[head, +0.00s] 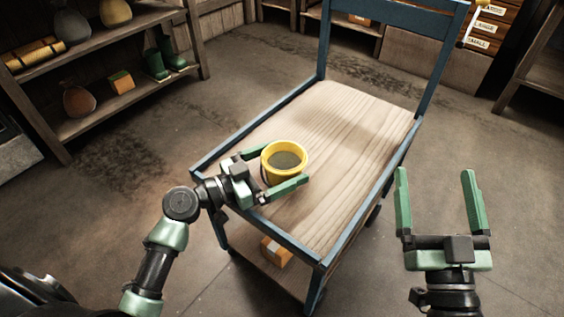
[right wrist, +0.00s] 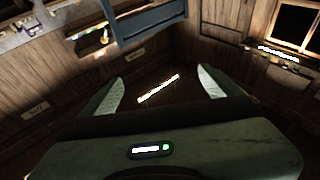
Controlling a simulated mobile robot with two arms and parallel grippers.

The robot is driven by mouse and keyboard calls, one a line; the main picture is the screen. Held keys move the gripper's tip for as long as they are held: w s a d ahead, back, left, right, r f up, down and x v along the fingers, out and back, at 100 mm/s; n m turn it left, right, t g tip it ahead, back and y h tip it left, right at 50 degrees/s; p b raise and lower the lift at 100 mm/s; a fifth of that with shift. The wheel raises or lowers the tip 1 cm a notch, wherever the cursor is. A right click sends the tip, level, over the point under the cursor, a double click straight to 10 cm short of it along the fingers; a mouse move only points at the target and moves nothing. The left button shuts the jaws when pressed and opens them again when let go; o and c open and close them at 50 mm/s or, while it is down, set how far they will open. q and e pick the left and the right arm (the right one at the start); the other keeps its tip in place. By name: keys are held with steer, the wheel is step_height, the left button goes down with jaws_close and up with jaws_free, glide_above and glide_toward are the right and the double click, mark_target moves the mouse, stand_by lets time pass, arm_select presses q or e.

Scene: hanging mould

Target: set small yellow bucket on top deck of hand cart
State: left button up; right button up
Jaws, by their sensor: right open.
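The small yellow bucket (head: 284,161) is upright over the near-left part of the hand cart's wooden top deck (head: 340,130) and appears to stand on it. Its inside looks dark grey-green. My left gripper (head: 287,166) has its green fingers spread wide, one on each side of the bucket. The near finger hides part of the bucket's lower side, so contact with the bucket and deck is hard to see. My right gripper (head: 437,190) is open and empty, right of the cart. Its fingertips also show in the right wrist view (right wrist: 160,85).
The cart's blue handle frame (head: 395,18) rises at the far end. An orange box (head: 276,251) sits on the lower deck. A wooden shelf (head: 130,95) with sacks and green boots (head: 155,64) stands at left. Most of the top deck and the floor right of the cart are clear.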

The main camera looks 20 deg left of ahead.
arm_select(q)
steer(key=shift+s+a, duration=0.45)
steer(key=shift+a, duration=0.05)
steer(key=v, duration=1)
steer(key=shift+s+a+r+b, duration=0.15)
steer(key=shift+s+a+b, duration=0.05)
steer(key=shift+s+b, duration=0.15)
arm_select(e)
steer(key=r, duration=0.1)
steer(key=s+r+t+y, duration=0.1)
steer(key=shift+s+a+r+t, duration=0.1)
steer(key=shift+r+t, duration=0.2)
steer(key=shift+r, duration=0.1)
